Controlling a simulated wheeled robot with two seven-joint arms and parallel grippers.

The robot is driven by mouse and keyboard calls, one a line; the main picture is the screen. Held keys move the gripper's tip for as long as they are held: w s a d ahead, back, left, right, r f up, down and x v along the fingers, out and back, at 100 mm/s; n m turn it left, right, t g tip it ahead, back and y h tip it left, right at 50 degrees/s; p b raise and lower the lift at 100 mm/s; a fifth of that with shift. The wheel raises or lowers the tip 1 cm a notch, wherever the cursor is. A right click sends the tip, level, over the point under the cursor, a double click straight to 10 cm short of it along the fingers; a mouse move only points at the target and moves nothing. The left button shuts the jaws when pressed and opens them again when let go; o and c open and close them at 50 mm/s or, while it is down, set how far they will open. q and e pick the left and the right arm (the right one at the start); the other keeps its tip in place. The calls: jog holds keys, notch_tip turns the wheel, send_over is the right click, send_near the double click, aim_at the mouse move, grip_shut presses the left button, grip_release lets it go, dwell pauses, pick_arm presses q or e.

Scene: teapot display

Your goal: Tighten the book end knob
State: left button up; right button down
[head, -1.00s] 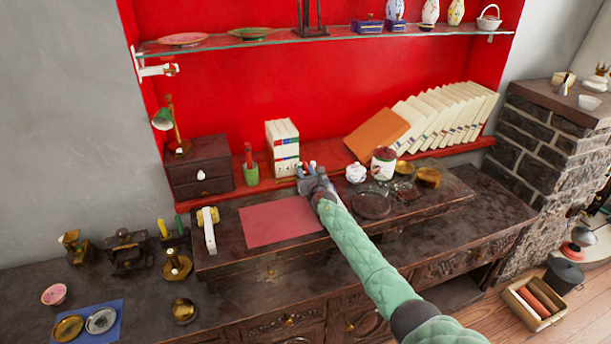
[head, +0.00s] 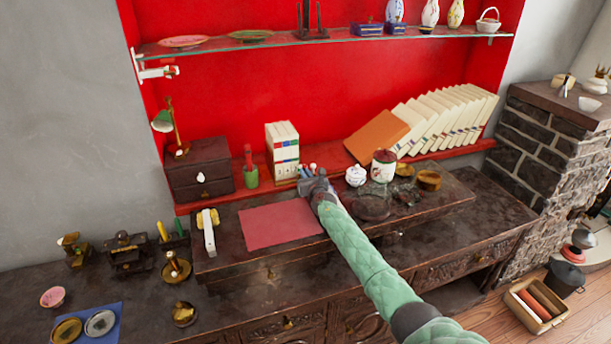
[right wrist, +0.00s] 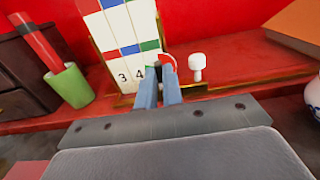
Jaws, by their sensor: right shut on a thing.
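The book end is a brass-edged frame around upright white books (head: 283,148) with coloured bands, on the red ledge. The right wrist view shows the books (right wrist: 122,40) close up, with the numbers 3 and 4. My right gripper (head: 305,172) reaches the book end's right side. My left gripper is not in view.
A green cup (head: 251,176) with a red stick stands left of the books. A lidded white jar (head: 356,176) and a mug (head: 383,166) stand to the right. A pink mat (head: 280,223) lies in front. Leaning books (head: 440,125) fill the ledge's right end.

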jog(key=shift+f+m, duration=0.1)
jog(key=shift+m, duration=0.5)
jog(key=shift+m+b, duration=0.35)
jog(key=shift+m, duration=0.75)
jog(key=shift+d+m, duration=0.1)
jog(key=shift+m, duration=1.2)
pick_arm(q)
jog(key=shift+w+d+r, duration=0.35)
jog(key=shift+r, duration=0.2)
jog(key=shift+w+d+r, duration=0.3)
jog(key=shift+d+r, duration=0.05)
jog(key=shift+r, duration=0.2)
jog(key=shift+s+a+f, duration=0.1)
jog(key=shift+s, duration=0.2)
pick_arm(e)
jog(key=c, duration=1.5)
grip_release()
jog(key=shift+c, duration=0.2)
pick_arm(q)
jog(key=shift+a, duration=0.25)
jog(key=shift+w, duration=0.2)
pick_arm(e)
jog(key=shift+s, duration=0.15)
